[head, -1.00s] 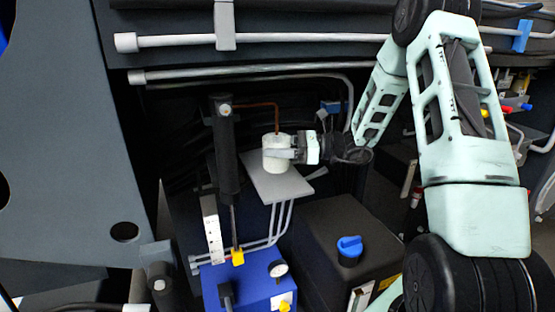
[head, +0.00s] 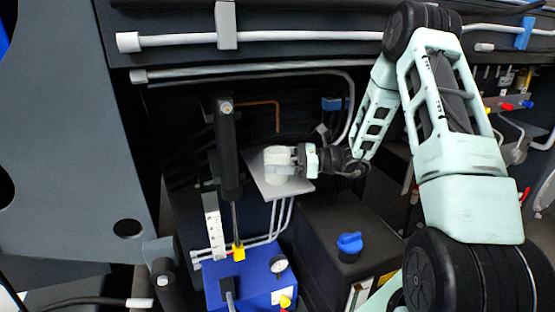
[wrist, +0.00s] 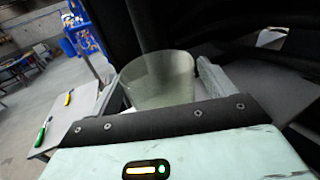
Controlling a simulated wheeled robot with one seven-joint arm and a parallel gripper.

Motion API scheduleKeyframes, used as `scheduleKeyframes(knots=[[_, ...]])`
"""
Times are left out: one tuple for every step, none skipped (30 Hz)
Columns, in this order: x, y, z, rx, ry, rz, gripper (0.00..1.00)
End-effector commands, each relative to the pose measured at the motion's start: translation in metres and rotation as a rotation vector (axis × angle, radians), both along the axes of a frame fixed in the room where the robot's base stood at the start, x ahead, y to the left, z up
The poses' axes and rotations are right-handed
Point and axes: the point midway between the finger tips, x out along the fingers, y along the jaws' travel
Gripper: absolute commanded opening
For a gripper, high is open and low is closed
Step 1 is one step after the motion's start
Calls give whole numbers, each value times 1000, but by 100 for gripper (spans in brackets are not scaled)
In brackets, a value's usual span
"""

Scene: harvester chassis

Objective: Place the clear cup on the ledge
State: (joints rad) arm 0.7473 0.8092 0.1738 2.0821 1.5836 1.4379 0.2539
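The clear cup (head: 274,172) looks pale and translucent and stands roughly upright over the grey ledge (head: 299,187). My gripper (head: 284,159) reaches in from the right with its fingers around the cup, closed on its sides. The cup's lower edge overlaps the ledge in the head view; I cannot tell whether it touches. In the wrist view, the cup (wrist: 158,80) sits between the two fingers, and its lower part is hidden by the gripper body.
A black cylinder (head: 229,145) stands just left of the ledge. A bent copper pipe (head: 262,102) is behind and above. A black tank with a blue cap (head: 349,243) and a blue box with a gauge (head: 278,265) lie below. Grey pipes run across above.

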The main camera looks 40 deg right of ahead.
Motion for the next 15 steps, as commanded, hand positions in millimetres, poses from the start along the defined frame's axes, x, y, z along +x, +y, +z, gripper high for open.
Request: scheduleKeyframes(knots=[[0,0,0,0,0,0,83],[0,0,0,0,0,0,83],[0,0,0,0,0,0,83],[0,0,0,0,0,0,83],[0,0,1,0,0,0,83],[0,0,3,0,0,0,83],[0,0,5,-1,-1,0,83],[0,-1,5,-1,0,-1,83],[-3,-5,2,-1,0,-2,83],[-6,-9,1,-2,-1,-3,83],[-9,-12,1,-1,-2,-4,83],[-13,-18,0,-1,-2,-5,83],[-17,-23,-1,-2,-1,-5,83],[-21,-28,-1,-2,-1,-6,83],[-26,-35,-1,-3,-2,-5,83]])
